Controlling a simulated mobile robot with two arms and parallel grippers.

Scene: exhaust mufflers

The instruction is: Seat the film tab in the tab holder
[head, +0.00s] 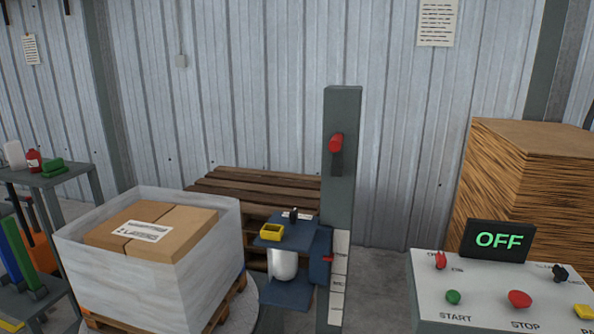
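The film carriage (288,294) is mounted low on the left of the upright column (341,200). A white film roll (285,265) stands in it. A small open yellow box-shaped part (272,232) sits on top of the carriage; it may be the tab holder. A small dark piece (293,216) with something light behind it sits beside it; I cannot tell whether it is the film tab. A small red part (327,259) is at the carriage's right side. Neither of my grippers is in view.
A pallet load of cardboard boxes (150,230) with pale wrapping around its sides stands left of the carriage. A control panel (490,290) with a display (498,240) reading OFF is at the right. A tool cart (50,180) stands at the far left. Wooden pallets (255,190) are behind.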

